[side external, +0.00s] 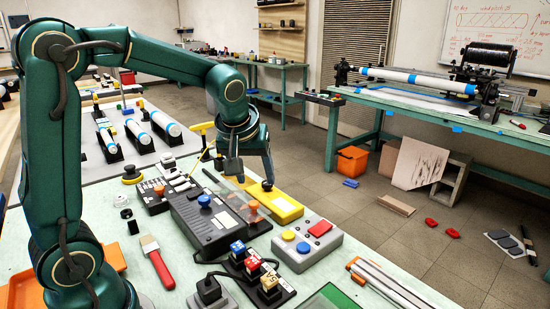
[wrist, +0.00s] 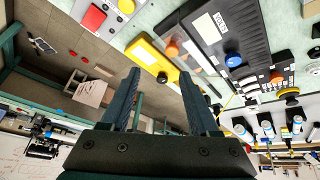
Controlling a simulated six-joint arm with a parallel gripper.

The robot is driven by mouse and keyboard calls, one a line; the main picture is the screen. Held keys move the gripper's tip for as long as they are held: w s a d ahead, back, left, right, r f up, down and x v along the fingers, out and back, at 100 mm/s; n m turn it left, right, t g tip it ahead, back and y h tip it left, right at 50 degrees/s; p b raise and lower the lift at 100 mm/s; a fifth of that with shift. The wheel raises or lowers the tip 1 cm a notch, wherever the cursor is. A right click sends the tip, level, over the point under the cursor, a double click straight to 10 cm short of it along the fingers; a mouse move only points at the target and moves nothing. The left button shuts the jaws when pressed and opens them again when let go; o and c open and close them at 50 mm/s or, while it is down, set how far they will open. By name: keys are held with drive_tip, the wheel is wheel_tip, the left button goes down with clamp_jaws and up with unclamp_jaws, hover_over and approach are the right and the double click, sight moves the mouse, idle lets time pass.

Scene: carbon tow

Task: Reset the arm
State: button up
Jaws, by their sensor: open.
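My gripper (side external: 252,175) hangs from my green arm above the bench in the side external view, over a group of control boxes. In the wrist view my gripper (wrist: 158,85) has its two dark fingers wide apart with nothing between them. A yellow box (side external: 280,207) with a black knob lies just beyond and below the fingers. A dark box (side external: 197,232) with a blue and an orange knob lies beside it. A grey box (side external: 322,248) with red, blue and yellow buttons is nearer the front. The fingers look clear of the boxes, though exact height is hard to tell.
A red-handled brush (side external: 160,265) lies on the bench at left. Small blocks with coloured switches (side external: 253,266) stand at the front. White tubes with blue bands (side external: 137,130) rest on stands behind. A winding machine (side external: 487,75) stands on the far bench.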

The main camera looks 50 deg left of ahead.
drive_tip(key=s+d+m+h, duration=0.1)
drive_tip(key=s+d+m, duration=0.3)
drive_tip(key=s, duration=0.4)
drive_tip(key=s+d+m+t+h, duration=0.1)
drive_tip(key=s+d+m+h, duration=0.1)
drive_tip(key=s+d+m, duration=0.2)
drive_tip(key=s+d, duration=0.2)
drive_tip(key=s, duration=0.2)
drive_tip(key=shift+r+m, duration=0.3)
drive_tip(key=shift+r, duration=0.1)
